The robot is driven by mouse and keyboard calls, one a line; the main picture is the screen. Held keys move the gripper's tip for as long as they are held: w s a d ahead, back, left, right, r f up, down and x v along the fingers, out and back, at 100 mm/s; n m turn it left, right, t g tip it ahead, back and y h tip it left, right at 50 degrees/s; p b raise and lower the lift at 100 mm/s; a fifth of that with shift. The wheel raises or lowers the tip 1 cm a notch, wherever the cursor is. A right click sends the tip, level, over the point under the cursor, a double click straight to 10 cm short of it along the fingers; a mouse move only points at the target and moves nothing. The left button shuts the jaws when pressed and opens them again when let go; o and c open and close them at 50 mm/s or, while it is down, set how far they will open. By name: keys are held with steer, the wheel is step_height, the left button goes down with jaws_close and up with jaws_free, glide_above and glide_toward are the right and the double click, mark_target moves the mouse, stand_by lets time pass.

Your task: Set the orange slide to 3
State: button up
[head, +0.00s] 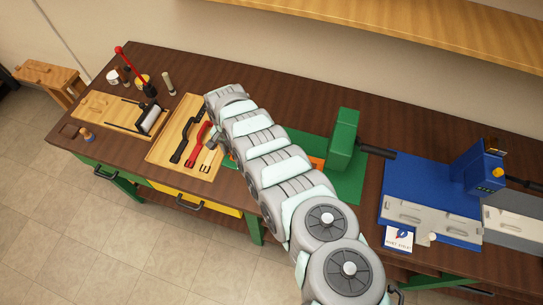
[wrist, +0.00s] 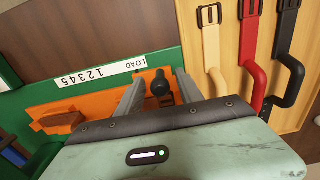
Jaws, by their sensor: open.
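The orange slide plate (wrist: 95,108) lies on a green base in the wrist view. A white number strip (wrist: 100,73) with LOAD and the numbers 1 to 5 runs along its edge. A dark round-topped knob (wrist: 160,84) stands at the LOAD end, beyond the numbers. My gripper (wrist: 159,88) is open, with one finger on each side of the knob; whether either finger touches it I cannot tell. A raised orange block (wrist: 60,120) sits further left on the plate. In the head view my arm hides most of the slide; an orange part (head: 318,163) shows beside it.
The green press (head: 344,140) stands right of my arm. A wooden board with black, red and tan handles (head: 198,140) lies close on the other side. A blue machine (head: 475,170) stands further right. The table strip behind the green base is clear.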

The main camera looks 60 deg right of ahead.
steer(key=c, duration=0.9)
steer(key=shift+s+d+r+p, duration=0.1)
steer(key=shift+s+r+p, duration=0.3)
steer(key=shift+p, duration=0.65)
steer(key=shift+s+d+f, duration=0.1)
steer(key=shift+s+f, duration=0.2)
steer(key=shift+f, duration=0.05)
steer(key=shift+r+p, duration=0.1)
steer(key=shift+p, duration=0.2)
